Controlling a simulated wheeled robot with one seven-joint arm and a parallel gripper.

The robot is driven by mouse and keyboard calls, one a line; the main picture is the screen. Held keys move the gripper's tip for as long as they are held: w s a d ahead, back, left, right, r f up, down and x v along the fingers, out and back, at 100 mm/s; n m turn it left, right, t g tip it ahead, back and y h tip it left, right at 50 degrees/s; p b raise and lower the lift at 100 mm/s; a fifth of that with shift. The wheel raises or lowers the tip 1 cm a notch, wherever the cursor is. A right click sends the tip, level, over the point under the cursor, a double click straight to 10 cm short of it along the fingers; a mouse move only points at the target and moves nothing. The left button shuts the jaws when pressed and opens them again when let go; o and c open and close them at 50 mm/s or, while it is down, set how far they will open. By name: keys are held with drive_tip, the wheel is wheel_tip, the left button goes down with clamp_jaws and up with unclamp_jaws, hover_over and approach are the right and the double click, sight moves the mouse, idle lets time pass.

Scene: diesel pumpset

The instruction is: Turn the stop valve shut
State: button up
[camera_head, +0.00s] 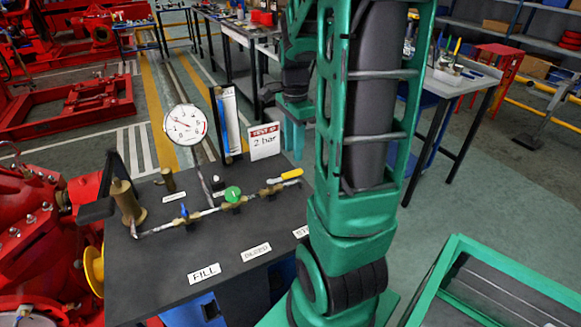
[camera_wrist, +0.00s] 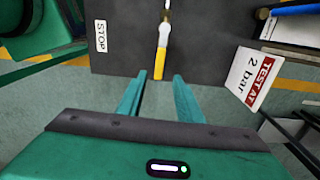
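The stop valve has a yellow lever (camera_head: 293,174) at the right end of the pipe run on the dark bench top. The lever lies roughly in line with the pipe. In the wrist view the yellow lever (camera_wrist: 160,62) points down the picture toward my gripper. My gripper (camera_wrist: 157,79) is open and empty, with its two teal fingers apart. The lever's end shows at the gap between the fingertips; I cannot tell the height difference or any contact. The STOP label (camera_wrist: 101,36) lies left of the lever. In the head view my arm partly hides the STOP label (camera_head: 301,231).
A green-knobbed valve (camera_head: 232,194) and a blue-handled valve (camera_head: 184,211) sit along the same pipe. A round gauge (camera_head: 185,125) and the "TEST AT 2 bar" sign (camera_head: 265,141) stand behind. A red machine (camera_head: 40,235) is at left.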

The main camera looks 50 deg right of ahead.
sight(293, 171)
wheel_tip(293, 171, down, 7)
drive_tip(key=shift+f, duration=0.2)
idle(0.3)
clamp_jaws()
